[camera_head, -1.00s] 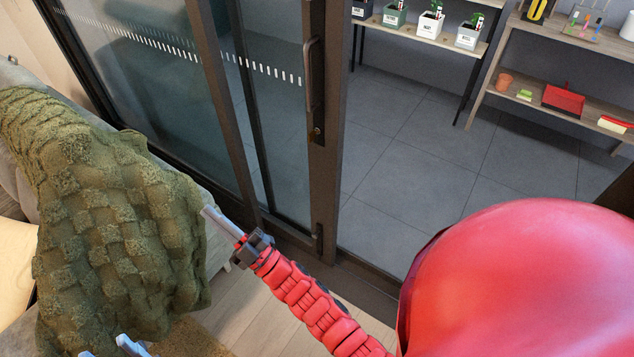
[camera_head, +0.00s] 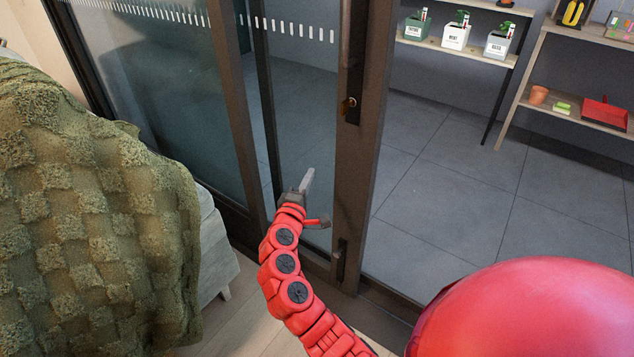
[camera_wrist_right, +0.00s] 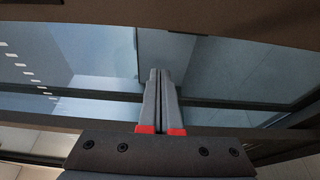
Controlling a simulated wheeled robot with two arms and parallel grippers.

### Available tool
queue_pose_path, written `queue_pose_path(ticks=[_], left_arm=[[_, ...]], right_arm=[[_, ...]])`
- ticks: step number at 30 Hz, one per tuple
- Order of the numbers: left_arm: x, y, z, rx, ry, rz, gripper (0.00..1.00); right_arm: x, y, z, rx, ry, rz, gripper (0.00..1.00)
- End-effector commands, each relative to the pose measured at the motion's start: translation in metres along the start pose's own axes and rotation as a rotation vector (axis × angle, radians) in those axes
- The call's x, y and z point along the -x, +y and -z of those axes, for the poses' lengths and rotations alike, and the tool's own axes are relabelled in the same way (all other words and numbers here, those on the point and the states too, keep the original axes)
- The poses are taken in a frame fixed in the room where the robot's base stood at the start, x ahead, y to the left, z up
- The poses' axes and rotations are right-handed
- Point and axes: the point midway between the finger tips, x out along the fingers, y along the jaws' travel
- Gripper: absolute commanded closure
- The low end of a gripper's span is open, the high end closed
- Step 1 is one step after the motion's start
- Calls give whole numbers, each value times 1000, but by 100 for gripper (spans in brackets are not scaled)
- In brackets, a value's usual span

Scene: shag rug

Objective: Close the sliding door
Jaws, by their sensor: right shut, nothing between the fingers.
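The sliding door (camera_head: 361,150) has a dark frame and a glass panel, and it stands partly open, with a gap to its right onto the tiled room. A lock plate with a keyhole (camera_head: 350,103) is on its edge stile. My right gripper (camera_head: 308,178) is shut and empty, in front of the glass just left of that stile. I cannot tell whether it touches the door. In the right wrist view its two fingers (camera_wrist_right: 160,100) are pressed together and point at the glass (camera_wrist_right: 90,50). My left gripper is not in view.
A green woven blanket (camera_head: 95,220) drapes over a sofa at the left, close to my right arm. Beyond the opening are shelves with potted plants (camera_head: 456,36) and a red dustpan (camera_head: 604,114). The grey tiled floor (camera_head: 450,200) there is clear.

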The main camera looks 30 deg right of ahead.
Motion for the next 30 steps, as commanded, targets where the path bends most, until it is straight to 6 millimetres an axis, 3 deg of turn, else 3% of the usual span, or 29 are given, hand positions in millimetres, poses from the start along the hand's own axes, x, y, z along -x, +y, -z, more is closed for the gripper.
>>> queue_pose_path(ticks=[6, 14, 24, 30], left_arm=[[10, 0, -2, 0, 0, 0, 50], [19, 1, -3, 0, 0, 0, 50], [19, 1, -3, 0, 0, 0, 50], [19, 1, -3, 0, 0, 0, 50]], right_arm=[[-43, -1, 0, -1, -1, -1, 100], [-83, -1, 0, -2, 2, 0, 100], [-71, -2, -31, 0, 5, 1, 100], [-68, 1, -37, -2, 6, -2, 100]])
